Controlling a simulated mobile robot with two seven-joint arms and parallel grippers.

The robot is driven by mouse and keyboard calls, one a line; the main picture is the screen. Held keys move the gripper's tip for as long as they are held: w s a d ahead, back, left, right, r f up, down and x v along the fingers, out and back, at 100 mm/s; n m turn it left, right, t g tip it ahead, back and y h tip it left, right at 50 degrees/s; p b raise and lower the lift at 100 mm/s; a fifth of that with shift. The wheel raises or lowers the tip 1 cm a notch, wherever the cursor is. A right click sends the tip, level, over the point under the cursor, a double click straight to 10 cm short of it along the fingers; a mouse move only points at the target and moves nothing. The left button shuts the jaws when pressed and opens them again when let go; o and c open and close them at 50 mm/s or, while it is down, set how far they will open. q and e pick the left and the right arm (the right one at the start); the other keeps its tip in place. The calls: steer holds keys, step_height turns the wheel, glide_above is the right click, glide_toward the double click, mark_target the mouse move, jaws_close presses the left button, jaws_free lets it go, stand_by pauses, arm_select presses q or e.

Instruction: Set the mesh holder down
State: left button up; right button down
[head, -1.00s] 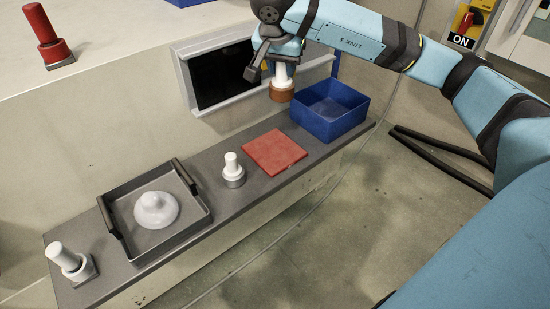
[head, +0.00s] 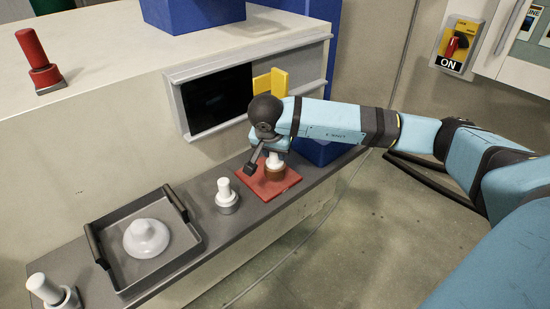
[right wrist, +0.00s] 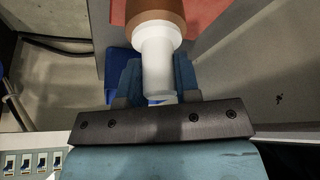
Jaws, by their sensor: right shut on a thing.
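The mesh holder (head: 274,172), with a white handle and a brown round base, is upright in my right gripper (head: 271,153). Its brown base is over the red square mat (head: 290,181); I cannot tell whether it touches the mat. In the right wrist view the white handle (right wrist: 158,72) is between the blue fingers of the right gripper (right wrist: 157,85), with red mat (right wrist: 205,12) beyond the brown base (right wrist: 148,9). My left gripper is not in view.
Left of the mat stand a white-handled piece with a grey base (head: 226,196), a grey tray (head: 184,250) holding a white domed piece (head: 146,238), and another white-handled piece (head: 50,290). A blue bin (head: 318,152) is just right of the mat, partly hidden by my arm.

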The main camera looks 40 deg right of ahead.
steer(key=shift+f, duration=1.15)
steer(key=shift+f, duration=0.25)
steer(key=c, duration=0.8)
jaws_free()
steer(key=shift+r, duration=0.1)
steer(key=shift+r, duration=0.1)
